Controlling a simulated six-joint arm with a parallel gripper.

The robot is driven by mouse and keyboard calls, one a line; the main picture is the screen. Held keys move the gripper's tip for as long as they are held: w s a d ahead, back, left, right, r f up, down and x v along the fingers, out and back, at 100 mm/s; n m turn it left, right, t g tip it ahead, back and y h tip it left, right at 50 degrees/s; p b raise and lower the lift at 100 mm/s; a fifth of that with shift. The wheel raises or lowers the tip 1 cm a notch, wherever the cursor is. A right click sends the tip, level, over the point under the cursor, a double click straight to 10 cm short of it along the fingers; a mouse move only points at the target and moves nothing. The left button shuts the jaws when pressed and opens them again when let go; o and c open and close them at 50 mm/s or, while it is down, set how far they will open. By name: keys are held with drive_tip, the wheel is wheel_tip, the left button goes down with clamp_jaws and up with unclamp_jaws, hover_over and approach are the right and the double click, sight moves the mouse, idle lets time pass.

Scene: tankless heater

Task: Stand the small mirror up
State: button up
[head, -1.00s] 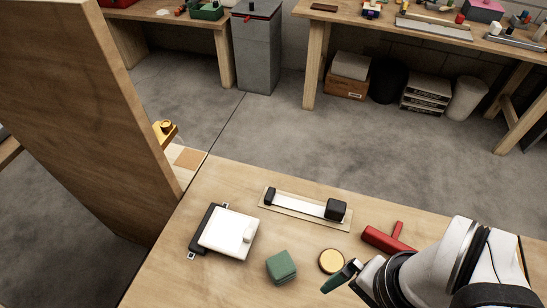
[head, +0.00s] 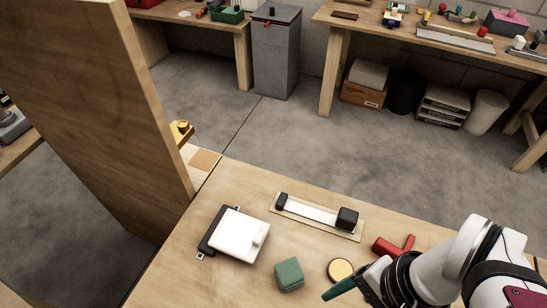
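A round tan disc with a dark rim (head: 340,270) lies flat on the wooden table in the head view. It looks most like the small mirror, but I cannot be sure, since its face shows no clear reflection. My gripper (head: 340,290) is at the lower right, just in front of the disc in the picture. A green fingertip points left. The second finger cannot be made out clearly, so its opening does not show. I see nothing held. Whether the gripper touches the disc cannot be told.
A green block (head: 289,274) sits left of the disc. A white square piece on a black base (head: 240,235) lies farther left. A pale strip with black blocks (head: 315,213) lies behind. A red tool (head: 394,246) lies near my arm. A tall wooden panel (head: 100,110) stands at left.

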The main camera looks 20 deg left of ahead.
drive_tip(key=w+a+f+m+g+y, duration=0.2)
drive_tip(key=w+a+f+m+y, duration=0.1)
drive_tip(key=w+a+m+y, duration=0.15)
drive_tip(key=m+t+y, duration=0.3)
drive_tip(key=m+y, duration=0.3)
drive_tip(key=m, duration=0.1)
approach(259, 237)
drive_tip(key=x, duration=1)
drive_tip(key=shift+a+f, duration=0.1)
drive_tip(key=shift+a, duration=0.1)
clamp_jaws()
